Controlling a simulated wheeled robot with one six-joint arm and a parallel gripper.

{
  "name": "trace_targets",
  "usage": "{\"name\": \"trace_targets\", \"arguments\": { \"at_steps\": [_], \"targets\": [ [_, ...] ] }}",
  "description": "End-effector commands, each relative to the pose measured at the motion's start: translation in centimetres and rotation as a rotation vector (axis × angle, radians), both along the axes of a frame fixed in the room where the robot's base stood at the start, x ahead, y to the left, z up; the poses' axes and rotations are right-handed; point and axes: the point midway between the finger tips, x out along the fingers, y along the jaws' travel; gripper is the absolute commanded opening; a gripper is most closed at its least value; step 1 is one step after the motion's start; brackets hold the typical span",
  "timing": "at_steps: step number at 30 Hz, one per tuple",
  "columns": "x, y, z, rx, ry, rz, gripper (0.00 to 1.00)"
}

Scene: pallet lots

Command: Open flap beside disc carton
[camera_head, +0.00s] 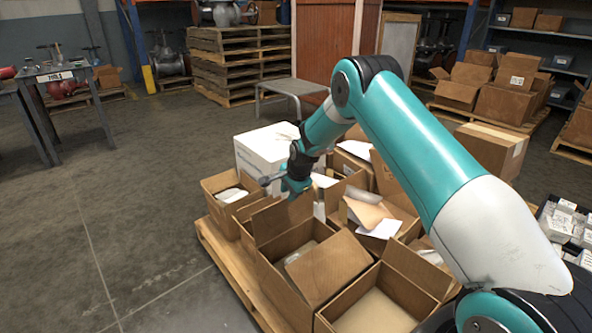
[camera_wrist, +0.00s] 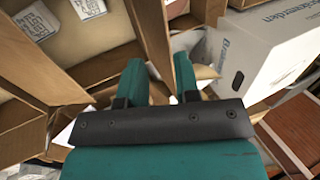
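Several open cardboard cartons stand on a wooden pallet (camera_head: 232,268). A large front carton (camera_head: 288,262) has one flap (camera_head: 328,266) lying partly across its opening. I cannot tell which carton is the disc carton. My gripper (camera_head: 270,181) is above the back-left cartons, beside a white box (camera_head: 266,148). In the wrist view, its two teal fingers (camera_wrist: 163,78) stand apart with a gap between them, and I see nothing clamped there. Cardboard walls and flaps lie just beyond the fingertips. An open carton with white-labelled contents (camera_wrist: 40,20) is at the upper left.
A small carton (camera_head: 228,196) with white contents stands at the pallet's left corner. Loose papers and flaps (camera_head: 370,215) stick up at the middle. A low grey table (camera_head: 293,87) and stacked pallets (camera_head: 236,62) are behind.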

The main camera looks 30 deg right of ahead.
Motion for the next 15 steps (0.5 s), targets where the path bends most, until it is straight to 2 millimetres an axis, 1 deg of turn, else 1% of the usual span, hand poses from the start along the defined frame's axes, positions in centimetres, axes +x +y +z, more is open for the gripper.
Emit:
{"name": "trace_targets", "arguments": {
  "at_steps": [1,6,9,12,15],
  "targets": [
    [-0.5,-0.1,1.8,-0.001,-0.002,0.000,0.30],
    [-1.9,-0.3,5.5,0.000,-0.002,0.000,0.30],
    [-2.6,-0.5,7.1,0.000,-0.002,0.000,0.30],
    [-3.1,-0.5,8.2,0.000,-0.002,0.000,0.30],
    [-3.4,-0.6,8.7,0.000,0.000,0.000,0.30]
  ]
}}
